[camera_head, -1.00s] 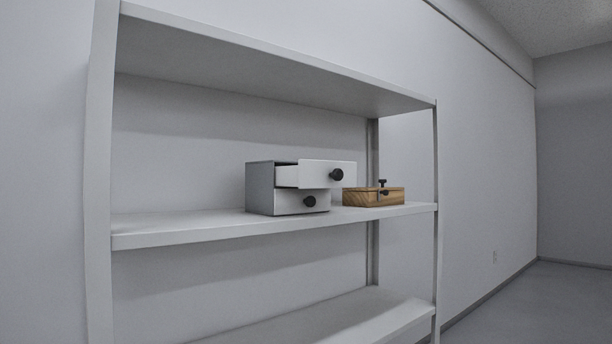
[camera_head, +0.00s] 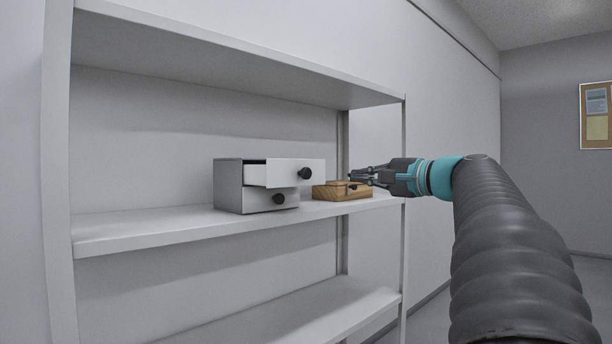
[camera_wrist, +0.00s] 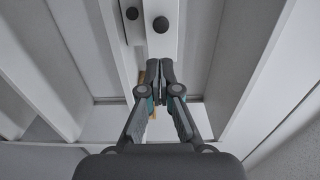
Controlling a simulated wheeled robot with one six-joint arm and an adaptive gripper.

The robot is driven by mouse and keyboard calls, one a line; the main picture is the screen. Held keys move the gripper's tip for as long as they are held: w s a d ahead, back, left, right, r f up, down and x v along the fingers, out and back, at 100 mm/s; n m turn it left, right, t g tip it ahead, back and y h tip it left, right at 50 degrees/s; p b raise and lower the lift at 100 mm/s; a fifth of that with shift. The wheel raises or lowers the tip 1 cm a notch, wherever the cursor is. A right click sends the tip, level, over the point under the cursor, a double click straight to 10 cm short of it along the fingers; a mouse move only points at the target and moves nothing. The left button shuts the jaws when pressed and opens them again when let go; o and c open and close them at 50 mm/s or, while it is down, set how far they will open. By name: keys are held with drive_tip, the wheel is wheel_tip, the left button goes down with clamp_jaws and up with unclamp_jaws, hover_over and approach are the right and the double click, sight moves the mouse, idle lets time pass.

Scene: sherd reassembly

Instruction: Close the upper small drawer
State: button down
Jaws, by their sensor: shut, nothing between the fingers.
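A small grey cabinet (camera_head: 228,187) with two white drawers stands on the middle shelf. The upper small drawer (camera_head: 283,173) is pulled out, its white front well ahead of the cabinet, with a black knob (camera_head: 304,173). The lower drawer (camera_head: 258,201) sits in the cabinet below it. My gripper (camera_head: 352,175) is shut and empty, to the right of the upper drawer's front and apart from it, overlapping the wooden box in the head view. In the wrist view, the shut fingertips (camera_wrist: 160,66) point towards the drawer fronts, below the larger knob (camera_wrist: 160,24).
A wooden box (camera_head: 335,194) with dark fittings sits on the shelf (camera_head: 160,226) just right of the cabinet; my gripper partly hides it. The shelf left of the cabinet is clear. Another shelf board runs above, and an upright (camera_head: 404,150) stands at the right end.

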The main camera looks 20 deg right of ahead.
sight(308, 174)
drive_tip(key=p+x, duration=0.1)
drive_tip(key=x, duration=1.2)
drive_tip(key=shift+w+a+p, duration=0.15)
drive_tip(key=shift+w+p, duration=0.2)
drive_tip(key=shift+p, duration=0.05)
drive_tip(key=shift+w, duration=0.25)
drive_tip(key=p+x, duration=0.1)
drive_tip(key=x, duration=0.2)
drive_tip(key=p+x, duration=0.1)
drive_tip(key=x, duration=0.2)
drive_tip(key=a+x, duration=0.1)
drive_tip(key=x, duration=0.2)
drive_tip(key=shift+w+a+p, duration=0.15)
drive_tip(key=shift+w+p, duration=0.05)
drive_tip(key=shift+p, duration=0.2)
drive_tip(key=shift+w, duration=0.4)
drive_tip(key=shift+w+d+f, duration=0.1)
drive_tip(key=shift+w+d, duration=0.05)
drive_tip(key=shift+d, duration=0.4)
drive_tip(key=shift+a, duration=0.15)
drive_tip(key=shift+a, duration=0.1)
